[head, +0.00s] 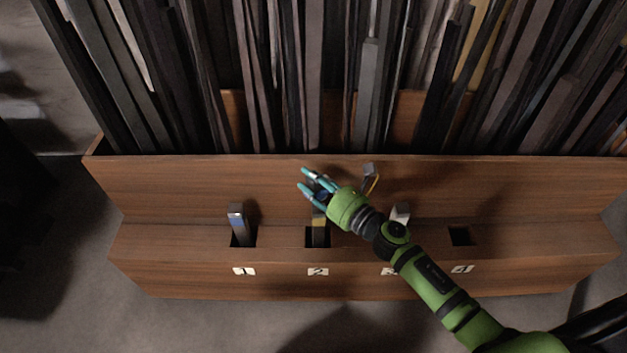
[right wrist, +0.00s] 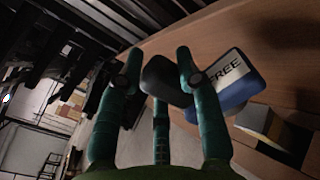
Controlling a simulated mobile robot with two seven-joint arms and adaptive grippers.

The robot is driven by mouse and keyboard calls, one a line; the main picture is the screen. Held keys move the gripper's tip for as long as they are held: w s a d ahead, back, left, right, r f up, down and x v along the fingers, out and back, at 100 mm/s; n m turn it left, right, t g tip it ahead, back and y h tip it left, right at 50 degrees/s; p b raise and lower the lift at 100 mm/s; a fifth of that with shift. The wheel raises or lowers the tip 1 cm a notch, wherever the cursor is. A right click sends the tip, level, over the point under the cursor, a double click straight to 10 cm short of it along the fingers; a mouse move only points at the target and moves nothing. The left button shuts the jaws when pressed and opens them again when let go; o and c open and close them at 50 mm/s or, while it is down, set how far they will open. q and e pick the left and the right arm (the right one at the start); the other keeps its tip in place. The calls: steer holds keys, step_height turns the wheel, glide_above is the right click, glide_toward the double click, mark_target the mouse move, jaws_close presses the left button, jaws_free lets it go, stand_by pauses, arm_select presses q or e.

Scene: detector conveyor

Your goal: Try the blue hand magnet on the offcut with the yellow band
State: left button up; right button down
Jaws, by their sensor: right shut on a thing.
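My right gripper (head: 306,178) is over the wooden rack's front, just above slot 2. In the right wrist view its fingers (right wrist: 155,75) are shut on the dark part of the blue hand magnet (right wrist: 235,85), whose blue block carries a white label reading "FREE". In the head view the gripper hides most of the magnet. The offcut with the yellow band (head: 319,224) stands in slot 2, partly hidden by the gripper. It also shows in the right wrist view (right wrist: 262,122), close beside the magnet; I cannot tell whether they touch. My left gripper is not in view.
A metal offcut (head: 236,215) stands in slot 1 and another (head: 401,212) in slot 3, partly behind my arm. Slot 4 (head: 460,236) is empty. A small grey piece with yellow (head: 370,172) is right of my gripper. Long bars crowd the rack behind.

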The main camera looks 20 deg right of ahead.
steer(key=shift+r+p, duration=1.9)
steer(key=shift+r, duration=0.5)
